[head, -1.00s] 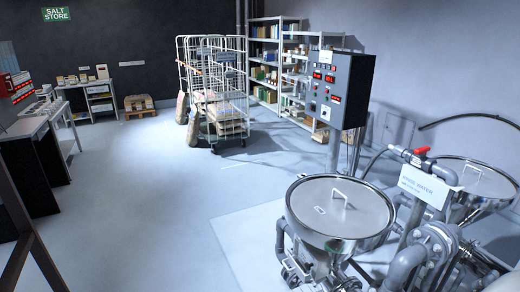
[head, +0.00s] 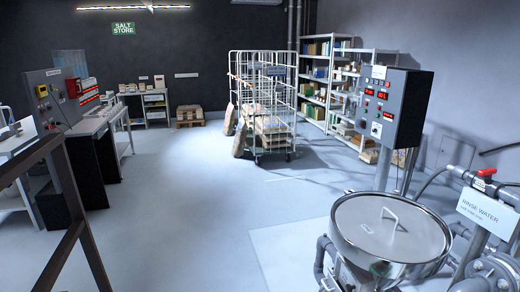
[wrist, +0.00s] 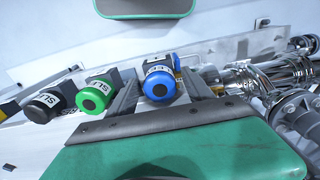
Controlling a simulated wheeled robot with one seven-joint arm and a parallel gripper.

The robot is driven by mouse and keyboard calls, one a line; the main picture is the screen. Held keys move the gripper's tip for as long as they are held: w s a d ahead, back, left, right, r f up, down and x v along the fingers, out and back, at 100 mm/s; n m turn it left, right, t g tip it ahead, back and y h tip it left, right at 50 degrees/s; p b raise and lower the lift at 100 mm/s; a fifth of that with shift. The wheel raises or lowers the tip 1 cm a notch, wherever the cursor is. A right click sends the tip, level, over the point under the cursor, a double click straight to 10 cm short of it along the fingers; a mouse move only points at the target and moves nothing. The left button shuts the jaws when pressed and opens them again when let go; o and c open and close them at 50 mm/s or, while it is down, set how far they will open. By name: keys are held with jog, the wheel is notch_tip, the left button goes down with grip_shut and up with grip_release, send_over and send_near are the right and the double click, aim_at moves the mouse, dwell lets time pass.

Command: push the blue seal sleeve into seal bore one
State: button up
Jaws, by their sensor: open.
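My gripper (wrist: 155,69) is open, with one green-padded finger at the top and the other at the bottom. The blue sleeve shows between them, and I cannot tell how far off it is. No finger is seen closed on it. In the head view, a steel hopper (head: 385,235) with a handled lid stands front right. I cannot make out seal bore one.
A green sleeve (wrist: 92,95) and a black one (wrist: 42,106) sit left of the blue one. Steel pipework is at the right. In the head view, a control box (head: 394,108), a rinse water sign (head: 482,211) and a wire cage trolley (head: 262,105) stand around open floor.

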dwell(0.6)
grip_shut()
dwell(0.4)
dwell(0.4)
jog(key=shift+r+p, duration=2.4)
jog(key=shift+r, duration=0.6)
